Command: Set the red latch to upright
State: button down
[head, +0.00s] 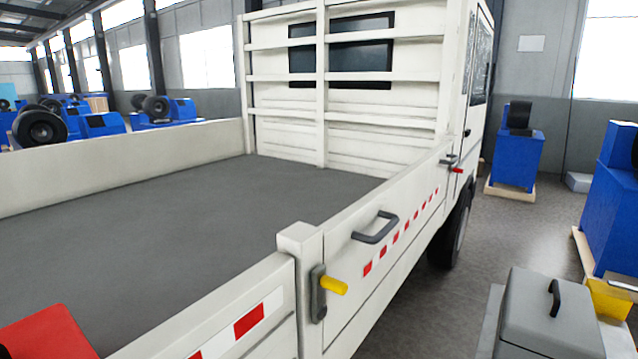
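The red latch (457,170) is small and far off, on the outer side of the truck's drop side near the cab. Its red grip appears to stick out to the right, roughly level, beside a small grey fitting; its exact angle is too small to tell. A yellow latch (334,285) is much closer, on the rear corner post, with its yellow grip pointing out to the right from an upright dark grey plate. My gripper is not in view.
The white truck side panel (340,250) carries a grey handle (374,228). A grey lidded box (550,315) and a yellow bin (607,298) stand at lower right. Blue machines (515,155) stand beyond. Floor (520,235) beside the truck is clear. A red shape (45,335) shows at lower left.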

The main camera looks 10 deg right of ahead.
aim_at(453, 167)
jog(key=z, duration=2.35)
jog(key=i+l, duration=0.1)
jog(key=l, duration=0.25)
jog(key=i+l, duration=0.1)
jog(key=l, duration=0.25)
jog(key=i+l+z, duration=0.2)
jog(key=i+l, duration=1.05)
jog(key=i, duration=0.15)
jog(key=i+u, duration=0.4)
jog(key=i, duration=0.45)
jog(key=i+l+u, duration=0.15)
jog(key=i+u, duration=0.25)
jog(key=i, duration=0.45)
jog(key=i+u, duration=0.15)
jog(key=i, duration=0.75)
jog(key=i+l+u, duration=0.15)
jog(key=i, duration=0.7)
jog(key=i+j+u, duration=0.15)
jog(key=i+u, duration=0.3)
jog(key=i, duration=0.15)
jog(key=i+l+u, duration=0.1)
jog(key=i+u, duration=0.35)
jog(key=i, duration=0.15)
jog(key=i+l+u, duration=0.3)
jog(key=i+u, duration=0.2)
jog(key=i, duration=0.1)
